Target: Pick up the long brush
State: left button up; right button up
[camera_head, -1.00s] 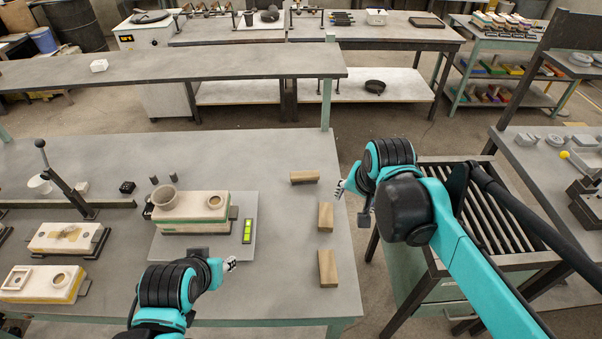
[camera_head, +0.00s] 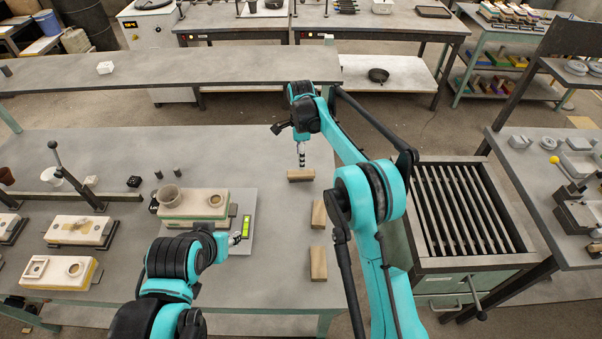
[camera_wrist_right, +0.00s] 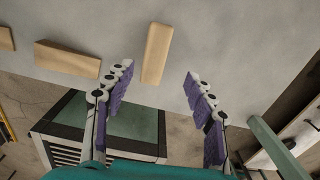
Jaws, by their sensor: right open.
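Three wooden block-like pieces lie along the table's right side; I cannot tell from their shape which is the long brush. The far piece (camera_head: 301,175) lies crosswise and has a dark lower side. The middle piece (camera_head: 318,214) and near piece (camera_head: 318,263) lie lengthwise. My right gripper (camera_head: 301,160) points down just above the far piece. In the right wrist view my right gripper (camera_wrist_right: 157,78) is open and empty, with one wooden piece (camera_wrist_right: 157,52) beyond and between its fingers. My left gripper (camera_head: 239,238) is low beside the plate; its jaw opening is unclear.
A cream and green mould (camera_head: 190,206) with a grey cup (camera_head: 168,196) stands on a grey plate (camera_head: 241,247) with a green level (camera_head: 246,227). A slatted cart (camera_head: 470,263) stands right of the table.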

aim_at(301, 172)
notch_tip(301, 172, down, 3)
jog(key=shift+b, duration=0.4)
jog(key=f, duration=0.1)
jog(key=f+b, duration=0.1)
jog(key=f, duration=0.1)
jog(key=f+b, duration=0.1)
jog(key=f, duration=0.1)
jog(key=shift+s+f, duration=0.1)
jog(key=shift+s, duration=0.25)
jog(key=shift+c, duration=0.6)
grip_shut()
